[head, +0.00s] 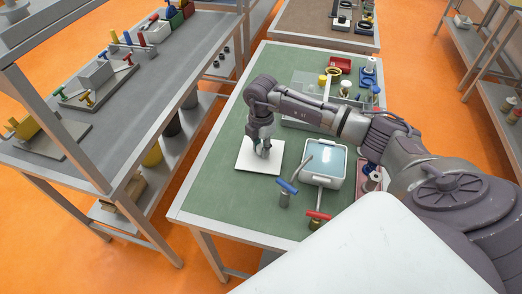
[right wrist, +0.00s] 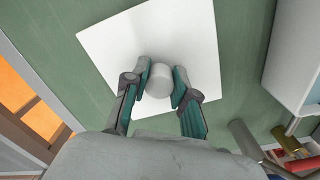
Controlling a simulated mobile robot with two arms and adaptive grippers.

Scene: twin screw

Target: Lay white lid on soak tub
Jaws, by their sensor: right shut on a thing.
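The white lid (head: 245,160) is a flat square plate on the green table, left of the soak tub. I cannot tell whether it touches the table. It also shows in the right wrist view (right wrist: 112,42), with a pale round knob (right wrist: 159,80) in its middle. My right gripper (head: 264,153) is above the lid, its fingers shut on the knob from both sides in the right wrist view (right wrist: 160,88). The soak tub (head: 308,180) is a white open box with pale bluish content. Its side shows at the right of the wrist view (right wrist: 290,75). My left gripper is out of view.
A blue-handled valve (head: 287,187) and a red-handled valve (head: 319,215) stand in front of the tub. A grey rod leans at its left edge. A red bin (head: 340,66) and several fittings fill the table's far end. The table's front left (head: 215,200) is clear.

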